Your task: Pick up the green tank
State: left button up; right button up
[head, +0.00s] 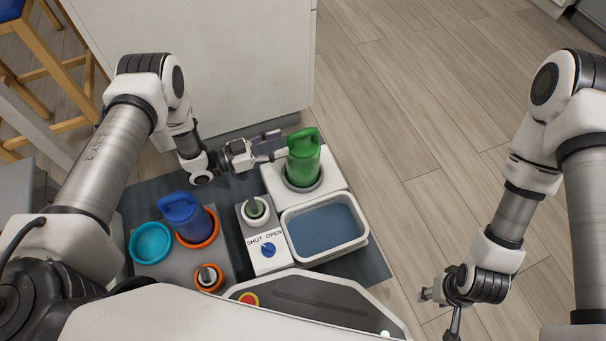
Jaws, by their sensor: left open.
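The green tank (304,162) has a handle on top and stands upright in a grey ring on a white base at the back right of the dark mat. My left gripper (277,146) is open, just left of the tank at its upper body. One finger is close to the tank's side; I cannot tell whether it touches. The other finger is further back. My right gripper (439,308) is low at the right, away from the tank, over the floor; its fingers are too unclear to tell their opening.
A white cabinet (205,60) rises behind. The floor at right is clear.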

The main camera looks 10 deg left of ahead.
aim_at(303, 133)
pick_arm(q)
jog(key=b+x, duration=0.3)
jog(key=x, duration=0.4)
jog(key=shift+w+d+r, duration=0.1)
jog(key=shift+r, duration=0.1)
jog(key=shift+w+d+r, duration=0.1)
jog(key=shift+d, duration=0.05)
grip_shut()
jog(key=shift+r, duration=0.1)
